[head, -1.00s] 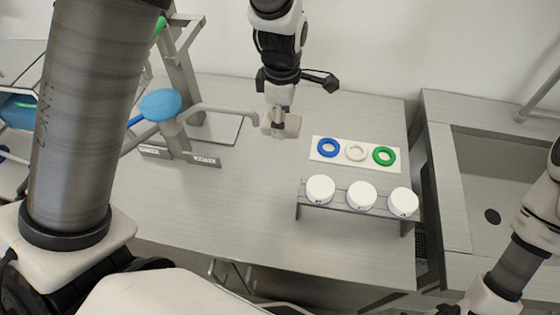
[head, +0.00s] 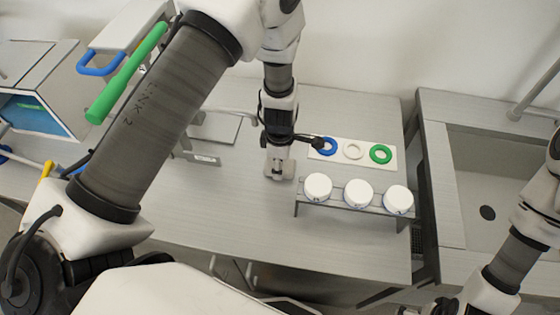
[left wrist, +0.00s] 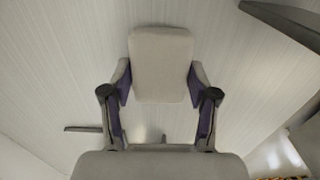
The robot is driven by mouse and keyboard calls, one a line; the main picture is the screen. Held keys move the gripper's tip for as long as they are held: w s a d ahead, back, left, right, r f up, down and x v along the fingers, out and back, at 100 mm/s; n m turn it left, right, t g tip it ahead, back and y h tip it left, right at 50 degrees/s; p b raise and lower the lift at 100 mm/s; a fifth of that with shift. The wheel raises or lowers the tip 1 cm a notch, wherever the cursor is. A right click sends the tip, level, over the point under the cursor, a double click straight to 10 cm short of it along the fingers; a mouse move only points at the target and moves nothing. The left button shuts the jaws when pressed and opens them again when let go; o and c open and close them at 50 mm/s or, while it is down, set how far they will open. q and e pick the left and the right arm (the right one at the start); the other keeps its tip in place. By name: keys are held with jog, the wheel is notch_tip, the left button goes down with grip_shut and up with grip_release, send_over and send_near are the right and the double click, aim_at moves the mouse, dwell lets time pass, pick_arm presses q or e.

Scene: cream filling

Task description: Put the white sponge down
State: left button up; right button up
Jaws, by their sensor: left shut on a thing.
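The white sponge (left wrist: 160,65) is a pale rounded block. In the left wrist view it is held between the purple-padded fingers of my left gripper (left wrist: 160,92). In the head view my left gripper (head: 277,167) points down over the grey table, left of the rack with white-lidded jars. The sponge (head: 289,170) is partly hidden by the gripper there and looks low, close to the tabletop. I cannot tell whether it touches the table. My right arm shows at the lower right of the head view, but its gripper is out of view.
White-lidded jars (head: 358,193) stand in a grey rack (head: 338,209) right of the gripper. A white plate (head: 367,142) with blue, white and green rings lies behind them. A sink (head: 500,180) is at the right.

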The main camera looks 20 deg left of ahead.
pick_arm(q)
jog(key=shift+f, duration=0.2)
jog(key=shift+f, duration=0.1)
jog(key=o, duration=1)
